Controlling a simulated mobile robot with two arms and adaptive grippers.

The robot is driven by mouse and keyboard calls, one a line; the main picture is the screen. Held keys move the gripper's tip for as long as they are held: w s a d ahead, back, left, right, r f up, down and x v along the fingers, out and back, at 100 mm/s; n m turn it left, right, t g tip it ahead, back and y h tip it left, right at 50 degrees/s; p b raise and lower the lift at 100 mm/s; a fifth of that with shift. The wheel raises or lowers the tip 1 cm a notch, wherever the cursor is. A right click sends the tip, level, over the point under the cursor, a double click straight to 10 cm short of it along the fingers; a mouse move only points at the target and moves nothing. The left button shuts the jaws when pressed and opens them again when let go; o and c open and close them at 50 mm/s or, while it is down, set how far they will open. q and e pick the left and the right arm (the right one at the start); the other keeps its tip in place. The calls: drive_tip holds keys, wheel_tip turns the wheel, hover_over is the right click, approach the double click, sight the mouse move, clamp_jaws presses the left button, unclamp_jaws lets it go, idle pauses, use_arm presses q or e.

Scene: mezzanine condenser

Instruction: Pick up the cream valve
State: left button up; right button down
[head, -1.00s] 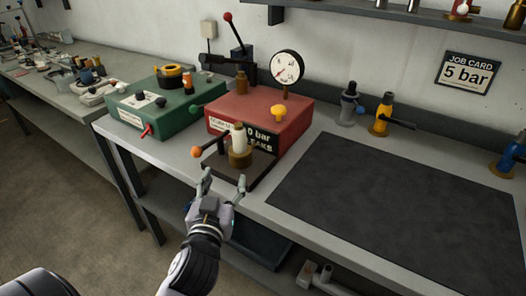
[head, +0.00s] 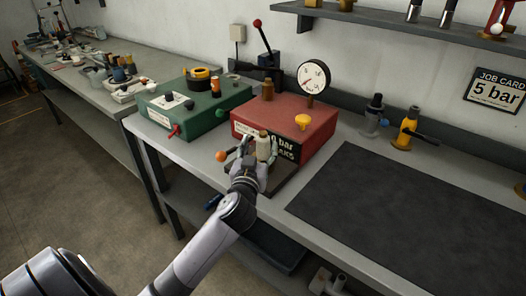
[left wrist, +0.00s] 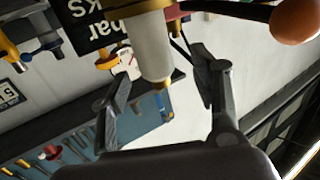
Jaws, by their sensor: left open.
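The cream valve (head: 264,147) stands upright in front of the red box, with a brass-coloured top. In the left wrist view its cream body (left wrist: 151,45) lies between the two fingers, with a gap to each side. My left gripper (head: 257,158) is open around the valve from the front; in the left wrist view its fingertips (left wrist: 160,75) flank the valve's end. The valve's base is mostly hidden behind the gripper in the head view. My right gripper is not in view.
The red box (head: 318,124) with a gauge (head: 313,77) stands right behind. An orange ball-ended lever (head: 221,156) sticks out left of the valve. A green box (head: 205,121) stands to the left. The dark mat (head: 400,215) at right is clear.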

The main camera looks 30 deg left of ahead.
sight(262, 143)
use_arm(q)
drive_tip(key=x, duration=0.4)
drive_tip(key=shift+w+d+p, duration=0.1)
drive_tip(key=shift+d+p, duration=0.05)
drive_tip(key=shift+p, duration=0.25)
drive_tip(key=shift+c, duration=0.5)
clamp_jaws()
drive_tip(key=shift+r, duration=0.1)
